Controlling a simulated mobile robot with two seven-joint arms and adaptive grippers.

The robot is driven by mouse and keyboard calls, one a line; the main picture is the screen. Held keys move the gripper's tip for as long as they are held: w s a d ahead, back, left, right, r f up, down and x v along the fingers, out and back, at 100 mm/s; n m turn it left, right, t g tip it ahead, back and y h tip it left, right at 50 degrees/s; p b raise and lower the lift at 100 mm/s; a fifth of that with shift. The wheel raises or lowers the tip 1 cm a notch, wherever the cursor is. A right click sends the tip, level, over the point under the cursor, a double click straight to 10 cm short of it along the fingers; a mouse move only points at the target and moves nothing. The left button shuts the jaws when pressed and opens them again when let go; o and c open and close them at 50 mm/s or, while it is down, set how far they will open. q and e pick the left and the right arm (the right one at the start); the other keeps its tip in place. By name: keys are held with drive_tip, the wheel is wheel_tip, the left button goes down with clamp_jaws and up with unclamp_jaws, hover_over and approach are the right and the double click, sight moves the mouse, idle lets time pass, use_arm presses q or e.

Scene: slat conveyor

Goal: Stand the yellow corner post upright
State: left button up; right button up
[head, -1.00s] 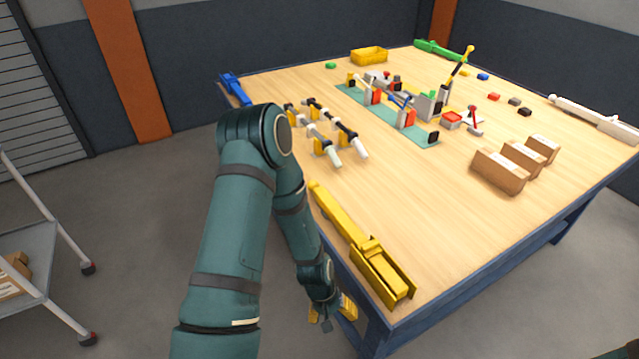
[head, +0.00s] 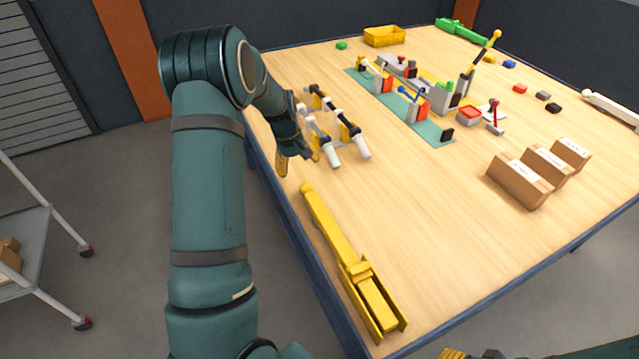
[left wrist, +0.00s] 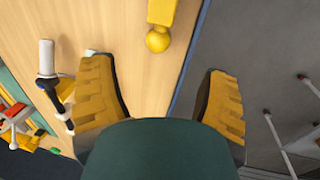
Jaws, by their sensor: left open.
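The yellow corner post (head: 340,240) lies flat along the table's near left edge. Its ball end points to the far side and its wider channel-like base is nearest me. In the left wrist view its ball end (left wrist: 157,38) shows at the top. My left gripper (head: 298,161) is open and empty by the table's left edge, beyond the ball end and apart from it. Its two yellow-padded fingers also show in the left wrist view (left wrist: 162,98). Of my right arm, only a part with yellow pads (head: 470,354) shows at the bottom edge; its jaws are cut off.
Black-and-white toggle clamps (head: 335,125) stand close to the right of my left gripper. A green mat (head: 425,128) with more clamps lies behind them. Brown boxes (head: 518,182) stand at the right. The table (head: 430,260) is clear right of the post.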

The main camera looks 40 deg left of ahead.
sight(307, 191)
use_arm(q)
drive_tip(key=f, duration=0.4)
drive_tip(key=w+f+b, duration=0.1)
drive_tip(key=f, duration=0.4)
drive_tip(key=w+d+f, duration=0.1)
drive_tip(key=f, duration=0.3)
drive_tip(key=shift+w+d+f+b, duration=0.1)
drive_tip(key=shift+w+f+b, duration=0.1)
drive_tip(key=shift+b, duration=0.15)
clamp_jaws()
